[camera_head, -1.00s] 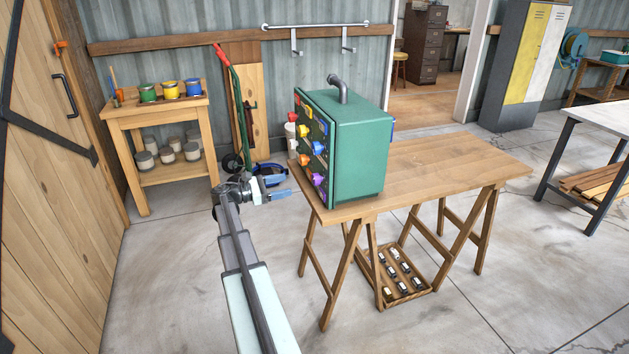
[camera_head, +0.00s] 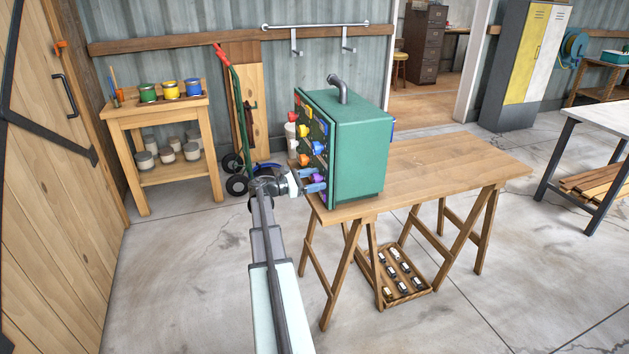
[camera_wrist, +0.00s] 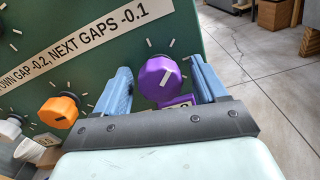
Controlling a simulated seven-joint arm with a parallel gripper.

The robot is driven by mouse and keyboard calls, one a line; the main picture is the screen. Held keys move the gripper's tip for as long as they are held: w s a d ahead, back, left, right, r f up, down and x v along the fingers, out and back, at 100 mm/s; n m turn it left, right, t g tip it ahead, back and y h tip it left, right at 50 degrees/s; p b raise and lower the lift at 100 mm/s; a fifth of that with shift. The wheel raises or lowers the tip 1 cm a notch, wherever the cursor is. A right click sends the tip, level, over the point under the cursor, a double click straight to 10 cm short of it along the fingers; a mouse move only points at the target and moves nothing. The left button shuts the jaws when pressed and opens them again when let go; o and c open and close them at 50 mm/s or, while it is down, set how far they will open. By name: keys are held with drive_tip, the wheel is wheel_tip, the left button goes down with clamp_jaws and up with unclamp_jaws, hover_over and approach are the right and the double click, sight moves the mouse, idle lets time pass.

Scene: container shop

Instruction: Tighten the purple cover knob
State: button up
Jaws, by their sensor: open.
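The purple cover knob (camera_wrist: 161,78) sits on the green panel in the wrist view, with a white mark on its face. In the head view a little purple (camera_head: 317,178) shows at the panel's lower edge beside my gripper. My gripper (camera_wrist: 160,88) is open, with its two blue fingers on either side of the knob. I cannot tell whether either finger touches it. The green machine (camera_head: 360,150) stands on the wooden table, its knob panel facing left. A second purple part (camera_wrist: 178,102) with a label lies just below the knob.
An orange knob (camera_wrist: 58,111) is on the panel left of my gripper. The wooden table (camera_head: 450,165) is bare right of the machine. A tray (camera_head: 408,275) with several small items lies beneath it. A red-handled hand truck (camera_head: 236,110) stands behind my arm.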

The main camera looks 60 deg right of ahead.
drive_tip(key=shift+c, duration=0.2)
drive_tip(key=c, duration=1)
drive_tip(key=shift+m, duration=0.4)
drive_tip(key=m, duration=0.3)
drive_tip(key=shift+m, duration=0.4)
drive_tip(key=m, duration=0.4)
